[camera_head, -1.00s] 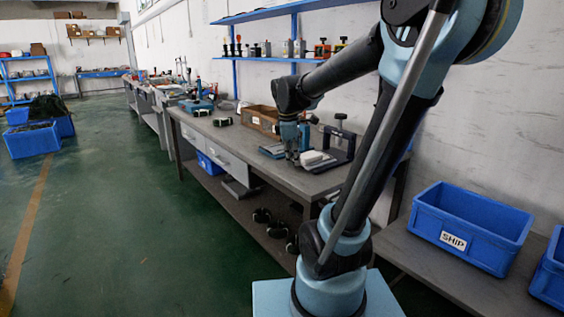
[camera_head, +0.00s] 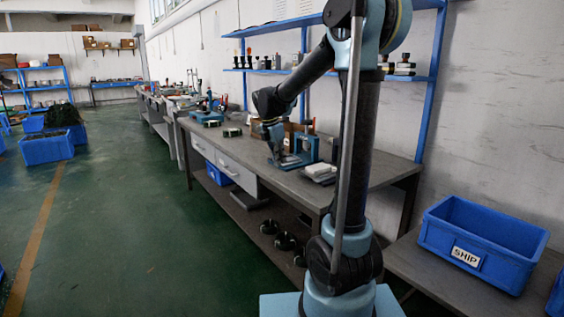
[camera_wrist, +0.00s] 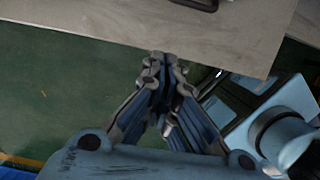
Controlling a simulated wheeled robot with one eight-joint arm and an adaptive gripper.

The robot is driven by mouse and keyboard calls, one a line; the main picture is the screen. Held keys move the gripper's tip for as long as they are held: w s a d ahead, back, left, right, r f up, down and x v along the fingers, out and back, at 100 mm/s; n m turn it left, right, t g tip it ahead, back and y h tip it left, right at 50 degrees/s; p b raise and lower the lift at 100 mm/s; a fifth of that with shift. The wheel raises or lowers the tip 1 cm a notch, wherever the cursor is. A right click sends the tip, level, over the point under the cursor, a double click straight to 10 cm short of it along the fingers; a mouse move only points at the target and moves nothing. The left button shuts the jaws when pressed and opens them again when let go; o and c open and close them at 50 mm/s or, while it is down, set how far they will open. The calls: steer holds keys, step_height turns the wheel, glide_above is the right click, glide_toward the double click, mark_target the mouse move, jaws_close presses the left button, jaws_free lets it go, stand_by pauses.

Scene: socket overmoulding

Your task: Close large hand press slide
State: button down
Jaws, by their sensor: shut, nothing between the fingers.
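In the head view, a blue press-like frame (camera_head: 305,150) stands upright on the workbench. I cannot tell whether it is the large hand press, and no slide can be made out. My gripper (camera_head: 277,160) hangs in front of its left side in that picture; contact cannot be told. The wrist view shows my gripper (camera_wrist: 157,60) with its fingers together and empty, over the bench's front edge and the green floor. A dark object (camera_wrist: 200,3) is cut off at the top of that view.
A white block (camera_head: 320,171) lies on the grey workbench (camera_head: 375,168), right of the blue frame. My arm hides part of the bench. A blue SHIP bin (camera_head: 470,250) stands on a lower table at right. Small dark items (camera_head: 232,132) lie on the bench's left part.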

steer(key=x, duration=0.8)
steer(key=shift+w+d+r, duration=0.15)
steer(key=shift+w+d, duration=0.15)
steer(key=shift+d, duration=0.25)
steer(key=shift+w+d+r, duration=0.15)
steer(key=shift+w+d, duration=0.15)
steer(key=shift+d, duration=0.2)
steer(key=shift+w+d+r, duration=0.2)
steer(key=shift+w+d, duration=0.25)
steer(key=shift+d, duration=0.2)
